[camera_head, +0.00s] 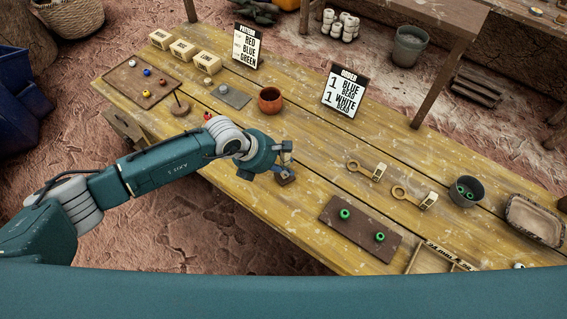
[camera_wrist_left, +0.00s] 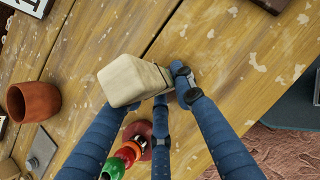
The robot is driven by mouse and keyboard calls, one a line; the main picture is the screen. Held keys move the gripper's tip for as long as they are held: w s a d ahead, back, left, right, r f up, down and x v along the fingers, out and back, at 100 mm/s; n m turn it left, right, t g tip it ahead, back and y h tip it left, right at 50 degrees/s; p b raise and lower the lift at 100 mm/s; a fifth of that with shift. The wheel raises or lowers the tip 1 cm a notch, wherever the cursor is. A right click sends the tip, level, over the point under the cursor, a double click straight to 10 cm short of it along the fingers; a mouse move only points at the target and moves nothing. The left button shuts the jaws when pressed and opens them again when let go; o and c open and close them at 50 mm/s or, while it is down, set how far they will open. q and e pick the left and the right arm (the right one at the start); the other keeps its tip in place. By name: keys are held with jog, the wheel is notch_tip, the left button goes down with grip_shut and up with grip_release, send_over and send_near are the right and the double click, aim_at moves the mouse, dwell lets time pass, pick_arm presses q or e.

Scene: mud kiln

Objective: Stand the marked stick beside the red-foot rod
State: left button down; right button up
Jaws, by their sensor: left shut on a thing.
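My left gripper (camera_head: 283,168) is over the middle of the table, and its fingers are shut on a pale wooden stick (camera_wrist_left: 124,80). In the left wrist view the stick is seen nearly end-on, with a thin dark line across its side near the fingers. In the head view it is too small and covered to make out. The red-foot rod (camera_wrist_left: 139,128) stands beyond the fingers in the wrist view, with red and green beads on it. In the head view only a red bit (camera_head: 207,116) shows behind my left arm. My right gripper is not in view.
A terracotta pot (camera_head: 270,100) and grey plate (camera_head: 234,95) stand behind the gripper. A bead board (camera_head: 142,84), another thin rod (camera_head: 179,104) and several boxes are at left. Two ring-ended tools (camera_head: 368,171) and a brown board (camera_head: 360,229) with green beads are at right.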

pick_arm(q)
jog(key=c, duration=1.6)
grip_release()
jog(key=shift+o, duration=0.8)
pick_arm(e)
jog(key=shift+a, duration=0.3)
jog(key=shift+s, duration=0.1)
pick_arm(q)
jog(key=b+v, duration=0.2)
jog(key=v, duration=1)
jog(key=shift+b, duration=0.35)
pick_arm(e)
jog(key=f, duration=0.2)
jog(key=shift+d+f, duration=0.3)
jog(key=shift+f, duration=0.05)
pick_arm(q)
jog(key=shift+w+r, duration=0.1)
